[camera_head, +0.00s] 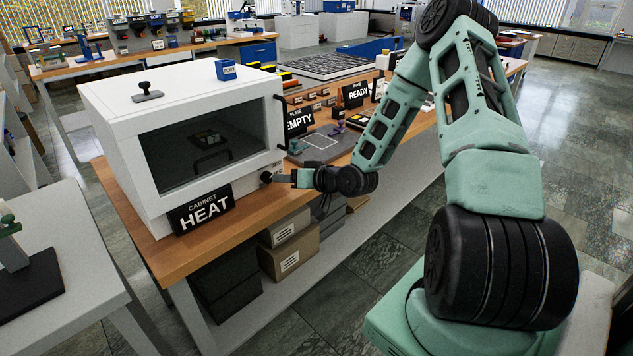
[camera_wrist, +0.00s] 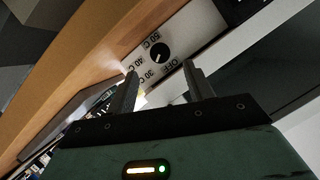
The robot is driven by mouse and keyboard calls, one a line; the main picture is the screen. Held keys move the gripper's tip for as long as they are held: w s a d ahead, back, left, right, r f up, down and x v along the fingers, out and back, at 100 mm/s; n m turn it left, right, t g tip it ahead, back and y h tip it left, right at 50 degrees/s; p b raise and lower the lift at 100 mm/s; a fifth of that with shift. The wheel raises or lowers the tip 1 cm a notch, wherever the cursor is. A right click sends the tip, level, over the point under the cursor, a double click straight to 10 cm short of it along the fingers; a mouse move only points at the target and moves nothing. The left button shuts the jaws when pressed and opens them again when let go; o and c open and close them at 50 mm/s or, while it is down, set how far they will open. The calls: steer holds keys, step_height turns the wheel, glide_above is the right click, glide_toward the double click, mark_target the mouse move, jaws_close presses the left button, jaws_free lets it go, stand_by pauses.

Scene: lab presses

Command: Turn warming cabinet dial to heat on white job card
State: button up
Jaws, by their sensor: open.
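The white warming cabinet (camera_head: 105,115) stands on the wooden bench, its glass door closed. Its black round dial (camera_wrist: 159,52) sits on a white panel marked OFF, 30 C, 40 C and 50 C. The dial also shows in the head view (camera_head: 266,177) at the cabinet's lower right corner. My gripper (camera_wrist: 160,70) is open, its two fingertips on either side of and just short of the dial; I see no contact. In the head view my gripper (camera_head: 280,178) is right of the dial. The dial's pointer direction is too small to tell. I cannot make out a white job card.
A black CABINET HEAT sign (camera_head: 202,210) stands before the cabinet. EMPTY (camera_head: 299,122) and READY (camera_head: 355,94) signs and a grey mat (camera_head: 325,142) are farther along the bench. A dark door handle (camera_head: 285,120) juts out above the dial. Boxes (camera_head: 290,250) fill the lower shelf.

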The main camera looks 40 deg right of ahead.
steer(key=v, duration=1)
steer(key=shift+s+b, duration=0.15)
steer(key=shift+b, duration=0.25)
steer(key=s+a+r+n+g, duration=0.1)
steer(key=s+a+n+g, duration=0.2)
steer(key=a, duration=0.7)
steer(key=a+n+g, duration=0.4)
steer(key=a+g, duration=0.2)
steer(key=a, duration=0.4)
steer(key=s+a+r+n+g, duration=0.1)
steer(key=s+a+r, duration=0.1)
steer(key=s+a, duration=0.2)
steer(key=s+a+r+n+g+h, duration=0.1)
steer(key=s+a+r+g, duration=0.1)
steer(key=s, duration=0.7)
steer(key=s+a+r+n+g+h, duration=0.1)
steer(key=s+a+r, duration=0.2)
steer(key=s+a, duration=0.3)
steer(key=shift+s+a+r+n+g, duration=0.2)
steer(key=shift+s+r+n+g, duration=0.15)
steer(key=shift+s, duration=0.35)
